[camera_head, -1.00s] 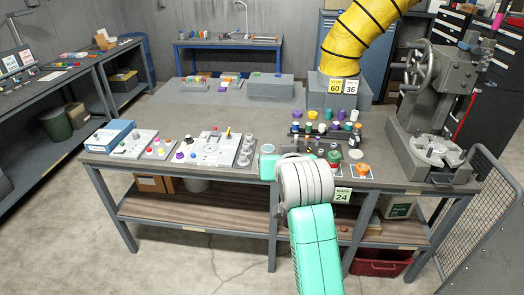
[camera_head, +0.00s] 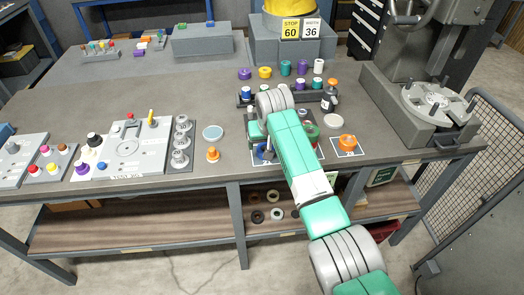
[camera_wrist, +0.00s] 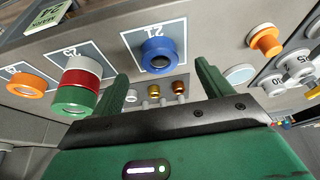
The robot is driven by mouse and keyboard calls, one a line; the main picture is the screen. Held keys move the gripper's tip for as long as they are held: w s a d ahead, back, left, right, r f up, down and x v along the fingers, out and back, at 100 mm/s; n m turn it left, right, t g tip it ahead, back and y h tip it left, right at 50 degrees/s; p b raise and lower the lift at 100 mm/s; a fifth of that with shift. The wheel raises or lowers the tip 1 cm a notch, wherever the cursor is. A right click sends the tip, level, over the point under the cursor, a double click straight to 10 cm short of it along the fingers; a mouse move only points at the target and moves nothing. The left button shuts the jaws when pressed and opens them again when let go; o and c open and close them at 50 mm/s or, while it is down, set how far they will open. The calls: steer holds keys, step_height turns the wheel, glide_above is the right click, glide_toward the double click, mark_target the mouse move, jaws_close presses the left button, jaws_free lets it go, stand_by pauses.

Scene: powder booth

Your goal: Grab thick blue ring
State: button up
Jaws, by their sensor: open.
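The thick blue ring (camera_wrist: 160,54) lies flat on a dark square card with a white border and the number 21. In the head view its blue edge (camera_head: 262,153) shows near the table's front, partly hidden by my arm. My gripper (camera_wrist: 164,80) is open and empty. Its two green fingers stand apart in the wrist view, one to each side of the ring's line. The ring shows beyond the fingertips, and no contact is visible. In the head view my gripper (camera_head: 258,138) is just above the ring, mostly covered by my wrist.
Beside the blue ring stands a white, red and green ring stack (camera_wrist: 76,88). An orange ring (camera_head: 347,142) sits on the card beyond it. A small orange piece (camera_head: 213,154) and a pale disc (camera_head: 212,132) are left of the gripper. A rack (camera_head: 310,97) with small pieces stands behind.

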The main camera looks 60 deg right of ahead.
steer(key=shift+d+b+x, duration=0.15)
steer(key=shift+b+x, duration=0.7)
steer(key=shift+x, duration=0.55)
steer(key=shift+d+b+x, duration=0.15)
steer(key=shift+b+x, duration=0.65)
steer(key=shift+x, duration=0.6)
steer(key=shift+w+r, duration=0.15)
steer(key=shift+r, duration=0.05)
